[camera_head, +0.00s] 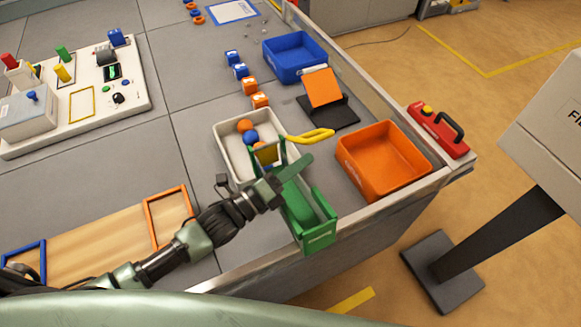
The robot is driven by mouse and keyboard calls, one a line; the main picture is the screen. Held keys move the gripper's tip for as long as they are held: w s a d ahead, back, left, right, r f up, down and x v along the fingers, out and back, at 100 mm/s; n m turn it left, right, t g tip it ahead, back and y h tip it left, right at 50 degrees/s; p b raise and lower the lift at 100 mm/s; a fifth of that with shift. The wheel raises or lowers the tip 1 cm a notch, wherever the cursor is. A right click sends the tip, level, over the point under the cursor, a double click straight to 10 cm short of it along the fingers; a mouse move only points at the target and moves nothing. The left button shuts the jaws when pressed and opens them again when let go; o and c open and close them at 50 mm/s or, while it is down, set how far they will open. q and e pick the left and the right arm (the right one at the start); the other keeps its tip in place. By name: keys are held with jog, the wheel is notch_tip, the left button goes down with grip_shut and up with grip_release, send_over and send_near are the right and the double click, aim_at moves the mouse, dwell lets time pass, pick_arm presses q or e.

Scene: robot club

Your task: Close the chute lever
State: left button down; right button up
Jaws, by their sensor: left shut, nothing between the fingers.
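The green chute (318,230) stands at the front edge of the table, with a frame and a yellowish gate panel (267,155) at its back end. The yellow lever (312,136) sticks out to the right from the top of that frame, roughly level. My left gripper (306,161) is shut and empty. It reaches over the chute from the left, its tips just below the lever in the picture, with a small gap between them. The arm and gripper hide part of the chute's upper end. My right gripper is out of view.
A white tray (225,132) with orange and blue balls sits behind the chute. An orange bin (348,165) stands to the right. A black stand with an orange panel (323,88) and a blue bin (272,59) are farther back. Small orange and blue cubes stand beyond the tray.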

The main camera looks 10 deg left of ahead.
pick_arm(q)
jog(key=shift+x, duration=2.15)
